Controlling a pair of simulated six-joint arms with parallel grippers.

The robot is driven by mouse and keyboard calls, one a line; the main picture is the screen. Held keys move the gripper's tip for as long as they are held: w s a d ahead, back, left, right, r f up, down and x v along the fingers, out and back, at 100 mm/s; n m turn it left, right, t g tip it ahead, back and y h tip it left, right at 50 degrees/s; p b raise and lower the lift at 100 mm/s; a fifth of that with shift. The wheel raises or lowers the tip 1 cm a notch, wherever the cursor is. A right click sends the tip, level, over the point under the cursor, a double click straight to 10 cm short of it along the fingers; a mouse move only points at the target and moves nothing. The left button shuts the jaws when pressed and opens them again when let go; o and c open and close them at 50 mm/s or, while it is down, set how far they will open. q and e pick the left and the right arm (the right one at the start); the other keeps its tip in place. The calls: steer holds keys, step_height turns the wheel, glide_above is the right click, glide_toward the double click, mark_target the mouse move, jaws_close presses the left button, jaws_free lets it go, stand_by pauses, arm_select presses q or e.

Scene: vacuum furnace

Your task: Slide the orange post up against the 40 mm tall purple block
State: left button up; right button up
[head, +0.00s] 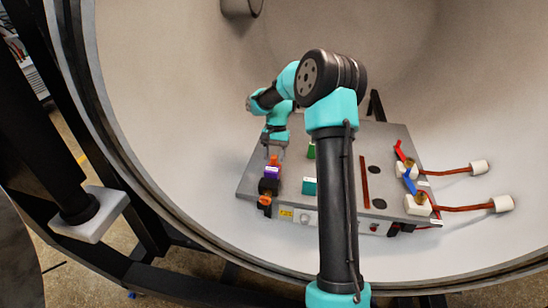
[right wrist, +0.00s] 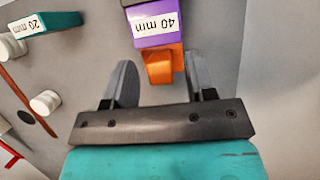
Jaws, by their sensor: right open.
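The purple block (right wrist: 157,25), labelled 40 mm, stands at the top of the right wrist view; it also shows in the head view (head: 271,172). The orange post (right wrist: 163,66) is just below it in the wrist view, right at its near face; I cannot tell whether they touch. In the head view the post (head: 274,160) shows just beyond the block. My right gripper (right wrist: 161,72) is open, its fingers on either side of the post with gaps on both sides. In the head view my right gripper (head: 274,148) is small and partly hidden. My left gripper is not in view.
A teal block (right wrist: 50,24) labelled 20 mm stands off to the side on the grey plate (head: 340,150). A dark block and another orange piece (head: 264,202) sit nearer than the purple block. Coloured valve handles (head: 408,180) and white-ended rods are at the right.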

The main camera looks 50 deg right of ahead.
steer(key=shift+s+a+f, duration=0.1)
steer(key=shift+f, duration=0.3)
jaws_close()
stand_by(0.4)
